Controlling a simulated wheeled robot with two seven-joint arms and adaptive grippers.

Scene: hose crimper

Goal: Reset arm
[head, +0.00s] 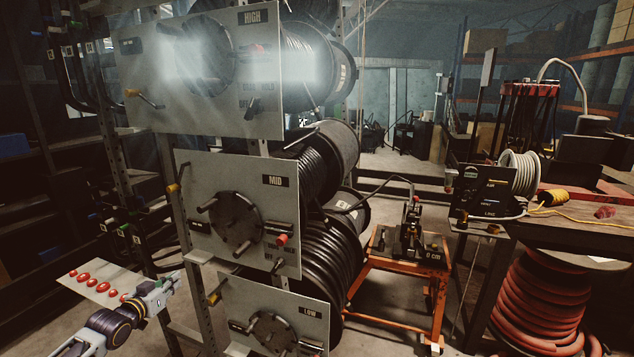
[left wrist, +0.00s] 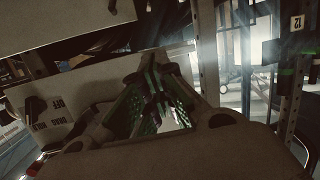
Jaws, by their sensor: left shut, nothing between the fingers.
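My left arm comes in at the lower left of the head view, with the left gripper (head: 172,283) at its end. The gripper is shut and empty, left of the reel rack's lower panels and apart from them as far as I can tell. In the left wrist view the left gripper (left wrist: 158,75) shows its fingertips together, with a grey panel (left wrist: 60,100) behind it. My right gripper is not in view.
The rack holds hose reels behind HIGH (head: 215,75), MID (head: 240,180) and LOW (head: 240,300) panels with handles. An orange stand (head: 398,280) carries a machine. A bench (head: 570,235) stands at right, above a red hose coil (head: 545,300). Floor shows between rack and stand.

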